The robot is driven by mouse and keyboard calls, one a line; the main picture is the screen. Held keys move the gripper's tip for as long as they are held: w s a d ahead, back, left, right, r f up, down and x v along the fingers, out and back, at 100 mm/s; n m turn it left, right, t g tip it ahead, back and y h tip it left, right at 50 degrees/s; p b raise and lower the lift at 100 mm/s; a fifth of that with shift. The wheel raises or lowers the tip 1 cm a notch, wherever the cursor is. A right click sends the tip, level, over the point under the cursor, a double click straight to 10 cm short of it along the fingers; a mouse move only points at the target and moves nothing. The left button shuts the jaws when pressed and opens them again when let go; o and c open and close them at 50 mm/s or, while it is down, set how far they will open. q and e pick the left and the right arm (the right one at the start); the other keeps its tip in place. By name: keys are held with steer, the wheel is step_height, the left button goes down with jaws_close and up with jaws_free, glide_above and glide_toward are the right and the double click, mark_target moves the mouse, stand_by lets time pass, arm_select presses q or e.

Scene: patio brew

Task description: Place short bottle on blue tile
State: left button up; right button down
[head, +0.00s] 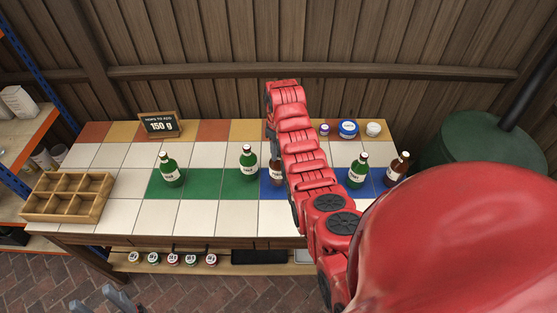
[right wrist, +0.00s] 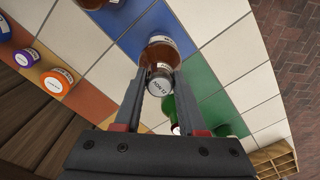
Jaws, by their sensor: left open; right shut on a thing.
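A brown bottle (right wrist: 160,54) with a pale cap is between the fingers of my right gripper (right wrist: 160,92), which is shut on it at the cap end. It stands near the border of the blue tiles (right wrist: 132,42) and green tiles (right wrist: 197,72). In the head view this brown bottle (head: 275,172) is partly hidden by my red right arm, and my right gripper is hidden there. Another brown bottle (head: 399,169) stands at the right end of the blue strip. Which bottle is the short one is hard to tell. My left gripper (head: 103,301) is open and empty at the bottom left.
Green bottles stand on the green strip (head: 171,172) (head: 248,162), and another green bottle (head: 357,172) on the blue. A wooden crate (head: 66,196), a sign (head: 160,124) and small jars (head: 348,129) are on the tiled table. A green barrel (head: 485,148) stands right.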

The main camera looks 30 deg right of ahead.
steer(key=shift+w+d+r, duration=0.1)
steer(key=shift+w+d, duration=0.2)
steer(key=shift+w, duration=0.15)
steer(key=shift+s+a+f+p, duration=0.1)
steer(key=shift+f+p, duration=0.7)
steer(key=shift+p, duration=0.1)
steer(key=shift+f, duration=1)
steer(key=shift+f, duration=0.15)
steer(key=shift+c, duration=2.4)
jaws_free()
